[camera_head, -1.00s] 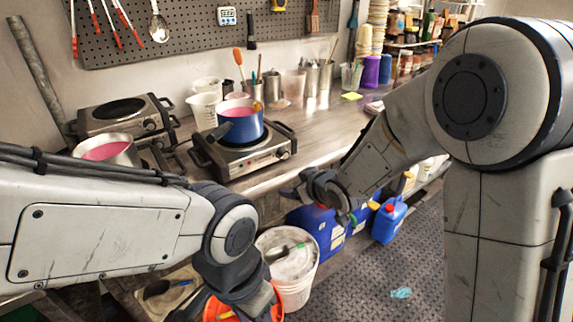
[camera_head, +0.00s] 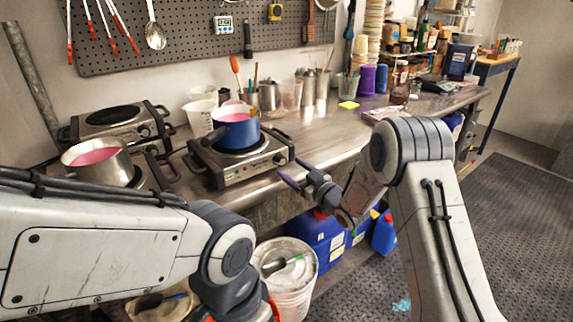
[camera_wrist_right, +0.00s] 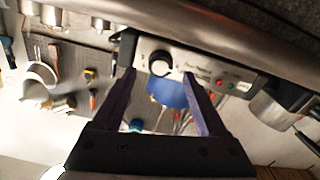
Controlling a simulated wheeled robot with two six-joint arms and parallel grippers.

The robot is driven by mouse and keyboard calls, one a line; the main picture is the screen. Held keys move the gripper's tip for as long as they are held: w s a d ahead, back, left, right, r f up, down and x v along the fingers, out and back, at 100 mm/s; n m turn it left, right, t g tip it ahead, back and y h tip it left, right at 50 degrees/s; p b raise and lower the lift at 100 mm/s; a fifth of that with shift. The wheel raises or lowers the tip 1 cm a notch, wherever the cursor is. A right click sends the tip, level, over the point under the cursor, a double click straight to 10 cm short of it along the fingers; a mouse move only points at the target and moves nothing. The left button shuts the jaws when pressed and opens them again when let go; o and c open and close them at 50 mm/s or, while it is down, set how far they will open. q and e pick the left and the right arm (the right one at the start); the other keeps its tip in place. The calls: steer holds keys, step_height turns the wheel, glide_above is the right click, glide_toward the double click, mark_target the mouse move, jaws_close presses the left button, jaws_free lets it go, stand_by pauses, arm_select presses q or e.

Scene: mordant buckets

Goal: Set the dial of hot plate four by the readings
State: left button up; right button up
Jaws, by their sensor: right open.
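A hot plate (camera_head: 240,175) with a blue pot (camera_head: 236,130) of pink liquid stands at the bench's front edge. Its black dial (camera_head: 279,159) is on the front panel. In the right wrist view the dial (camera_wrist_right: 160,63) lies between the fingertips in the picture, beside red and green lights; the view is inverted. My right gripper (camera_head: 285,173) is open and empty, in front of the panel; contact cannot be told. Another hot plate (camera_head: 122,130) is bare at back left; one (camera_head: 150,177) bears a steel pot (camera_head: 97,163) of pink liquid. My left gripper hangs low, its fingertips out of sight.
White jugs (camera_head: 199,118) and metal canisters (camera_head: 268,96) stand behind the hot plates. A white bucket (camera_head: 287,285) and blue jerrycans (camera_head: 315,230) are below the bench edge. The bench to the right of the hot plate is mostly clear.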

mark_target(283, 163)
steer(key=shift+x, duration=1.55)
jaws_close()
